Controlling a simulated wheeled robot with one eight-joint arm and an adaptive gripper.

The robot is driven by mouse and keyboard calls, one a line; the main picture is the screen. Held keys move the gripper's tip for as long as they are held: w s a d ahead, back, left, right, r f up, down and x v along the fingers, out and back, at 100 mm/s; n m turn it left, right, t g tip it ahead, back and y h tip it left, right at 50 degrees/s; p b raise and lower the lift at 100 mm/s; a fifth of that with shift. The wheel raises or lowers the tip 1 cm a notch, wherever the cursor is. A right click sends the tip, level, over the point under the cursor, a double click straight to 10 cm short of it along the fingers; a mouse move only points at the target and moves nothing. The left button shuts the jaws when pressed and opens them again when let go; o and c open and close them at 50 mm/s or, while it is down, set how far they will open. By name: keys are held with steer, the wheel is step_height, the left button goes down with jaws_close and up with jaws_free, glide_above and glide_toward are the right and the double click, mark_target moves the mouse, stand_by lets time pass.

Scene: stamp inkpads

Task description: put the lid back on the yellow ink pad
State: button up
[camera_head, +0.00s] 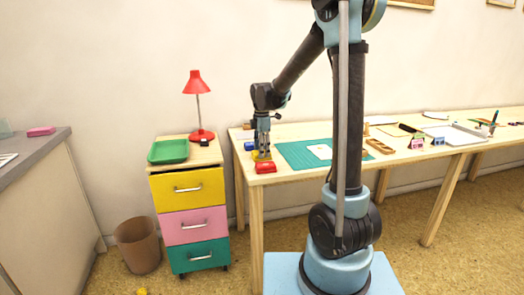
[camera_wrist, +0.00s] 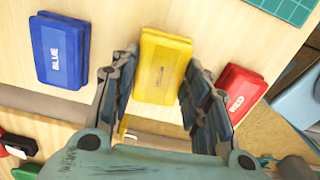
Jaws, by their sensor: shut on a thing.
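The yellow ink pad lid (camera_wrist: 163,62) lies between the two fingers of my gripper (camera_wrist: 160,75) in the wrist view, lettering upward. The fingers are shut on its two sides. In the head view my gripper (camera_head: 262,149) points straight down at the table's left end, with yellow (camera_head: 261,158) showing at its tips. I cannot tell whether the yellow base is under the lid, nor whether the lid touches anything below.
A blue ink pad (camera_wrist: 60,50) stands left of the yellow lid, and a red one (camera_wrist: 240,88) stands close on the right, partly behind a finger. A green cutting mat (camera_head: 295,158) lies right of them. The drawer unit (camera_head: 187,187) stands left of the table (camera_head: 284,178).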

steer(key=shift+f, duration=0.1)
stand_by(0.7)
steer(key=o, duration=0.9)
steer(key=shift+c, duration=0.2)
steer(key=shift+o, duration=0.6)
steer(key=o, duration=0.3)
steer(key=shift+r, duration=3.5)
steer(key=shift+c, duration=0.3)
